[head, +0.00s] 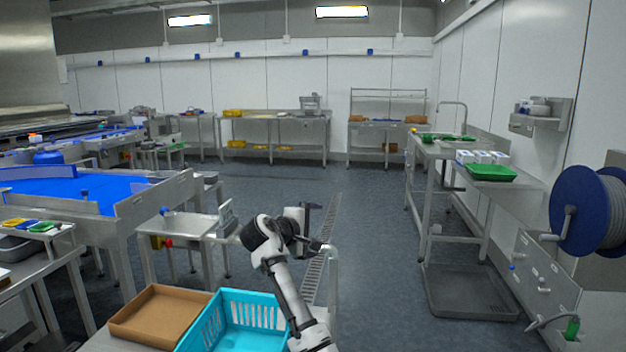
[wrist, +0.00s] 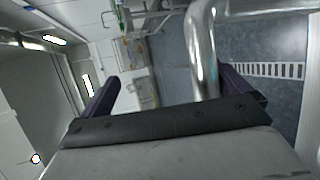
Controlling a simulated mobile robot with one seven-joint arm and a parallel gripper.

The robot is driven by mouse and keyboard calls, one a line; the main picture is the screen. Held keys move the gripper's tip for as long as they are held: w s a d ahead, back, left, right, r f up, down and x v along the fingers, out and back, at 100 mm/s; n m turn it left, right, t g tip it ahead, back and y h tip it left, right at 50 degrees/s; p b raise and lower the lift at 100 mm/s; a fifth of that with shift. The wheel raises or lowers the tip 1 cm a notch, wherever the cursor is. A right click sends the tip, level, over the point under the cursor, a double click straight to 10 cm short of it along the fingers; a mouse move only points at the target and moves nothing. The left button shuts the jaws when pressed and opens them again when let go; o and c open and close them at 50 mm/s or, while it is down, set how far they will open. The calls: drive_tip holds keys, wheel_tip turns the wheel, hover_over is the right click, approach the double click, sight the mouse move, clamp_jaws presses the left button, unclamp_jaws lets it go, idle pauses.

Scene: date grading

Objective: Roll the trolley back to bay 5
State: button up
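The trolley (head: 100,342) is at the bottom of the head view, and only part of its grey top shows. Its pale tube handle (head: 334,285) rises at its right side. My gripper (head: 318,228) is at the top of the handle, with fingers spread. In the wrist view, a shiny bent tube (wrist: 203,55), which looks like the handle, appears between my open fingers, nearer the right one. A clear gap shows to the left finger. Whether anything touches is unclear. No bay 5 marking is readable.
A cardboard box (head: 162,314) and a turquoise crate (head: 240,322) ride on the trolley. A blue sorting table (head: 75,192) stands left, a steel sink bench (head: 430,150) right, with a grey low platform (head: 470,295) below. The floor (head: 375,225) ahead is open, crossed by a drain grating.

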wheel_tip(320, 180, up, 17)
drive_tip(key=s+t, duration=0.1)
drive_tip(key=shift+s+d+m+t+h, duration=0.15)
drive_tip(key=shift+m+t+h, duration=0.15)
drive_tip(key=shift+t, duration=0.1)
wheel_tip(320, 180, down, 16)
drive_tip(key=w+g+y, duration=0.1)
drive_tip(key=g, duration=0.1)
drive_tip(key=shift+w, duration=0.3)
drive_tip(key=shift+s+a+r+n, duration=0.15)
drive_tip(key=shift+s+a+n, duration=0.05)
drive_tip(key=shift+s+a, duration=0.45)
drive_tip(key=shift+s+a+r+n, duration=0.1)
drive_tip(key=shift+s+a+n, duration=0.1)
drive_tip(key=shift+s+a, duration=0.4)
drive_tip(key=c, duration=0.5)
drive_tip(key=shift+s+a+r, duration=0.1)
drive_tip(key=shift+s+a, duration=0.15)
drive_tip(key=shift+s, duration=0.35)
drive_tip(key=shift+s+a+r, duration=0.1)
drive_tip(key=shift+s+a, duration=0.1)
drive_tip(key=shift+s, duration=0.35)
drive_tip(key=shift+c, duration=1)
drive_tip(key=shift+v, duration=0.8)
drive_tip(key=shift+c, duration=0.8)
drive_tip(key=s+a+p, duration=0.1)
drive_tip(key=s+a, duration=0.3)
drive_tip(key=s, duration=0.3)
drive_tip(key=shift+a+r+p, duration=0.3)
drive_tip(key=shift+r, duration=0.05)
